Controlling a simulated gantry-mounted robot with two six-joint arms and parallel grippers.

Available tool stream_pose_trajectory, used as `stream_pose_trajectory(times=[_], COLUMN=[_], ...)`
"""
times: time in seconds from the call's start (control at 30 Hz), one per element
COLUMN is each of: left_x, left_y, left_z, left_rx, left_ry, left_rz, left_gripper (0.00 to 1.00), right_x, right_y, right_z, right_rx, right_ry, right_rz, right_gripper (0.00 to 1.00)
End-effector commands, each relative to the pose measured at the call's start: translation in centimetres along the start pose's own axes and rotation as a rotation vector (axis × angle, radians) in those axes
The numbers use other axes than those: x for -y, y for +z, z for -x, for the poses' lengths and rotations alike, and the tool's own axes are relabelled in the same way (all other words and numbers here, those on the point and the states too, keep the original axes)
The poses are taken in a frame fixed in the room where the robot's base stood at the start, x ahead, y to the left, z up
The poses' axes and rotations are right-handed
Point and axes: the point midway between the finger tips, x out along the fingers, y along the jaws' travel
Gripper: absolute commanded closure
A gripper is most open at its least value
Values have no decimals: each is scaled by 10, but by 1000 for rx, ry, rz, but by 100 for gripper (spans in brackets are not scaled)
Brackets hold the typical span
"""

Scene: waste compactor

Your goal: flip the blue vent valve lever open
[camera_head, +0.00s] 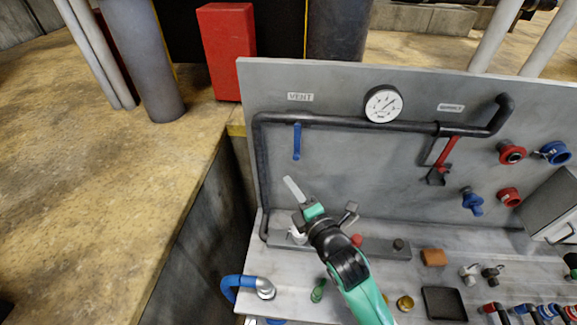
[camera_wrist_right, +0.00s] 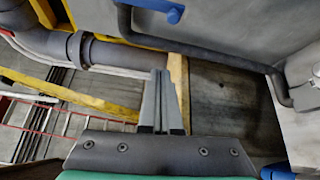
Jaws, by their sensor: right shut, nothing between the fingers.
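The blue vent lever (camera_head: 297,141) hangs straight down from the dark pipe (camera_head: 345,121) on the grey panel, under the VENT label (camera_head: 300,97). In the right wrist view the blue lever (camera_wrist_right: 155,8) shows at the top edge, partly cut off. My right gripper (camera_head: 292,188) is below the lever in the head view and apart from it. Its fingers (camera_wrist_right: 161,75) are shut together and empty, with the lever beyond their tips. My left gripper is not in view.
A red lever (camera_head: 446,153) and a gauge (camera_head: 383,104) sit to the right on the panel. The panel around the blue lever is mostly clear.

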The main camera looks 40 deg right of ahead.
Motion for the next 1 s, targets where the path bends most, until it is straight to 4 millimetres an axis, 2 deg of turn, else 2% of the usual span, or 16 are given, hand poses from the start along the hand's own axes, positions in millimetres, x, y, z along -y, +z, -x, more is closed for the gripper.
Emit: stream_pose_trajectory(times=[0.03,0.07,0.43,0.57,0.67,1.0], left_x=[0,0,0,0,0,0], left_y=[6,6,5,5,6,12], left_z=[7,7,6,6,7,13], left_rx=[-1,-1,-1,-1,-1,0], left_ry=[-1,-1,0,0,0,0], left_rz=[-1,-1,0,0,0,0], left_gripper=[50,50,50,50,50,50], right_x=[15,18,14,14,14,15], right_y=[2,3,4,4,5,5], right_z=[1,2,0,-8,-23,-96], right_rx=[5,7,10,10,11,10], right_ry=[-11,-15,-12,-12,-11,-12], right_rz=[1,1,-2,-2,-2,-3], right_gripper=[100,100,100,100,100,100])
